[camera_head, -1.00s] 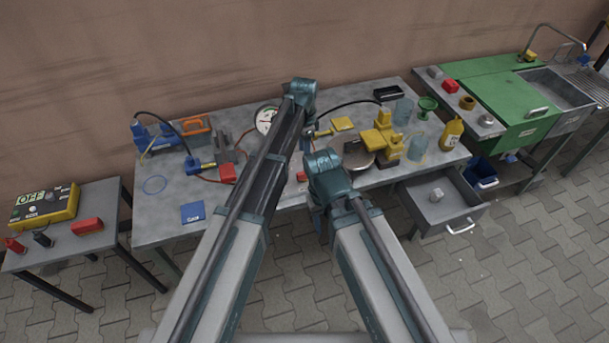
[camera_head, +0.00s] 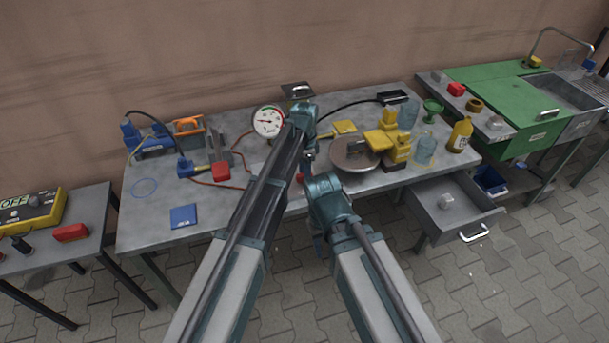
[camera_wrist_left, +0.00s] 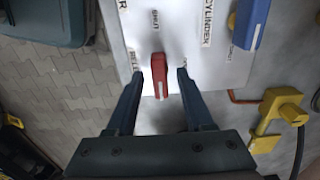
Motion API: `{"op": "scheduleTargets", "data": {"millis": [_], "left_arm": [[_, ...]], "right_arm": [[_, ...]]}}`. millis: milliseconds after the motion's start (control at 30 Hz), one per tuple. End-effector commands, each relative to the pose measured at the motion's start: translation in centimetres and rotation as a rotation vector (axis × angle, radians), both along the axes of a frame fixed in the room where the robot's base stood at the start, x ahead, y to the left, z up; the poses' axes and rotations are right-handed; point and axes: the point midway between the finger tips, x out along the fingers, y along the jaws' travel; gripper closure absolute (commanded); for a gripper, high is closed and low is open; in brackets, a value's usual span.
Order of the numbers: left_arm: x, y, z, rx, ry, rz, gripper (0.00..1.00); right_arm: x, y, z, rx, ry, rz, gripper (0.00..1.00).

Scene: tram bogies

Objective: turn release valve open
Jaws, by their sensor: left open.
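In the left wrist view, the release valve's red lever (camera_wrist_left: 159,80) stands on a white labelled panel (camera_wrist_left: 178,25). The word SHUT reads above it, and a partly covered label beginning REL is at its left. My left gripper (camera_wrist_left: 160,74) is open, with one finger on each side of the red lever. Small gaps show between the fingers and the lever. In the head view, my left arm hides most of the panel, and a small red spot (camera_head: 300,177) shows beside the wrist. My right gripper (camera_head: 318,243) hangs mostly hidden under its wrist, in front of the table.
A blue lever (camera_wrist_left: 250,22) sits on the panel near the CYLINDER label. A round gauge (camera_head: 268,121) stands behind my left arm. A round metal plate (camera_head: 353,154) and a yellow device (camera_head: 388,145) are to the right. An open drawer (camera_head: 485,212) juts out at front right.

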Motion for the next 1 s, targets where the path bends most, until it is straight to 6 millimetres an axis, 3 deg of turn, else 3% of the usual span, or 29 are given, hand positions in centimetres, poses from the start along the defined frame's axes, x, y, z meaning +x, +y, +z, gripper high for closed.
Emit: {"op": "scheduleTargets", "data": {"millis": [100, 300, 400, 767, 1000], "left_arm": [[0.0, 0.0, 0.06, 0.0, 0.0, 0.0, 0.51], [0.0, 0.0, 0.05, 0.0, 0.0, 0.0, 0.87], [0.0, 0.0, 0.05, 0.0, 0.0, 0.0, 1.0], [0.0, 0.0, 0.05, 0.0, 0.0, 0.016, 1.0], [0.0, 0.0, 0.05, 0.0, 0.0, 0.13, 1.0]], "right_arm": [[0.0, 0.0, 0.06, 0.0, 0.0, 0.0, 0.5], [0.0, 0.01, 0.05, 0.0, 0.0, 0.0, 0.5], [0.0, 0.0, 0.05, 0.0, 0.0, 0.0, 0.5], [0.0, 0.01, 0.05, 0.0, 0.0, 0.0, 0.5], [0.0, 0.01, 0.05, 0.0, 0.0, 0.0, 0.5]]}}
